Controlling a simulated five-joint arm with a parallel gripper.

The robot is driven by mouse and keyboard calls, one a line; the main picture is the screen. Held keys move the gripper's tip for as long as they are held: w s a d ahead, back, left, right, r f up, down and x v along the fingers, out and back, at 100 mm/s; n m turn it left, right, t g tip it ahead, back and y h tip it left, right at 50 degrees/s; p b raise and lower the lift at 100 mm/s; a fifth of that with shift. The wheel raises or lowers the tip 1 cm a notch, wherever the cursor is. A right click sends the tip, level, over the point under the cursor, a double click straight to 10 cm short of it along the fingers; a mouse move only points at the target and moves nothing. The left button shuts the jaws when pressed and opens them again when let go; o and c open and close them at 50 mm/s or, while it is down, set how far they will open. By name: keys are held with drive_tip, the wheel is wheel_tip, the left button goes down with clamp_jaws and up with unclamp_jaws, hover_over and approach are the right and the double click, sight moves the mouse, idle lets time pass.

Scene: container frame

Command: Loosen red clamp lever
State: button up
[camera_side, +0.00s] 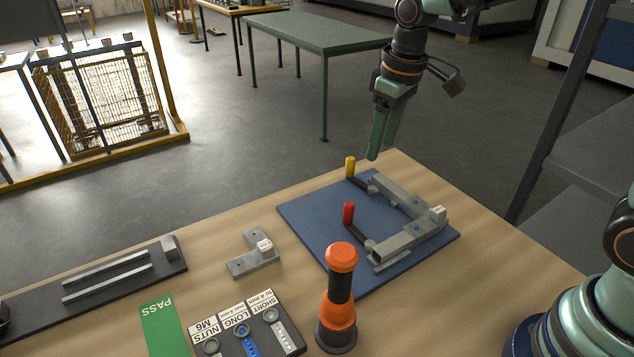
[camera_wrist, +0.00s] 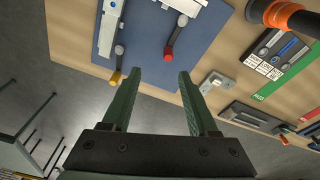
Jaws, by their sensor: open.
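My gripper (camera_side: 376,158) is above the back edge of the table, near the yellow lever and apart from both levers. In the wrist view my gripper (camera_wrist: 160,80) is open and empty.
An orange and black screwdriver-like tool (camera_side: 342,258) stands upright in front of the mat. A grey L-shaped bracket (camera_side: 253,257), a labelled parts tray (camera_side: 290,336) and a green PASS strip (camera_side: 163,328) lie to the left. Bare wood surrounds the bracket.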

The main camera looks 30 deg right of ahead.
drive_tip(key=n+g, duration=0.1)
hover_over(350, 204)
wheel_tip(350, 204, down, 6)
drive_tip(key=shift+f+n+g, duration=0.25)
drive_tip(key=shift+n+g, duration=0.05)
wheel_tip(350, 204, down, 12)
drive_tip(key=shift+r, duration=0.15)
clamp_jaws()
idle(1.2)
